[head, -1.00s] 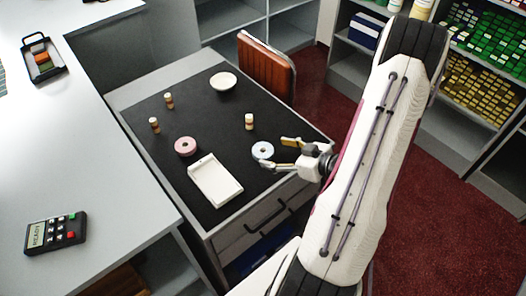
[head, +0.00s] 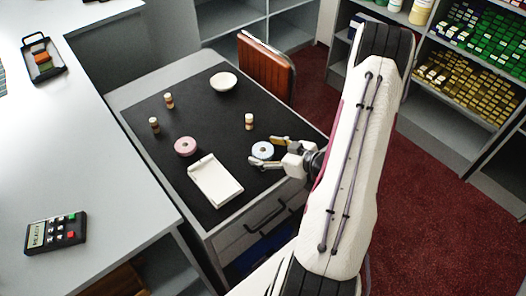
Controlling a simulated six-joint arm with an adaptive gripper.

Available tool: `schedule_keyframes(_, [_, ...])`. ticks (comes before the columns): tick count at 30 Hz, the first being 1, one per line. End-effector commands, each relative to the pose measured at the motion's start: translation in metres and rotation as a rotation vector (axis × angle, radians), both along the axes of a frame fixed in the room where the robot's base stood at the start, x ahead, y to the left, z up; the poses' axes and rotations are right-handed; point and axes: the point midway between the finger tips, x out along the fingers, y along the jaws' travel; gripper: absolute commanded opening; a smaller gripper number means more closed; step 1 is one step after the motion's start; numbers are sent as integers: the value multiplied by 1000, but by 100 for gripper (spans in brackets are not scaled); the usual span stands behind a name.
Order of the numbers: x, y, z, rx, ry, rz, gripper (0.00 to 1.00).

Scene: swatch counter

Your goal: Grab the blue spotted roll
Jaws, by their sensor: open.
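The blue roll (head: 262,150) is a small pale blue ring lying flat on the black mat near its right edge; its spots are too small to make out. My gripper (head: 264,150) is open, with one finger at the far side of the blue roll and the other at its near side. The roll lies at or between the fingertips; I cannot tell whether they touch it. A pink roll (head: 185,146) lies flat further left on the mat.
A white tray (head: 215,181) lies left of my gripper. Several small bottles (head: 249,121) and a white bowl (head: 223,82) stand on the black mat (head: 140,122). A brown chair (head: 266,67) is behind the table. The mat's middle is clear.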

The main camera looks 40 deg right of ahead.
Motion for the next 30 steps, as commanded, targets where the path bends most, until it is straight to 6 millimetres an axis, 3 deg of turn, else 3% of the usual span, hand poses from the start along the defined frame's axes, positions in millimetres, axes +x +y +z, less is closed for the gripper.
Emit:
schedule_keyframes(9, [0,0,0,0,0,0,65])
schedule_keyframes(13, [0,0,0,0,0,0,31])
schedule_keyframes(14, [0,0,0,0,0,0,27])
schedule_keyframes(30, [0,0,5,0,0,0,27])
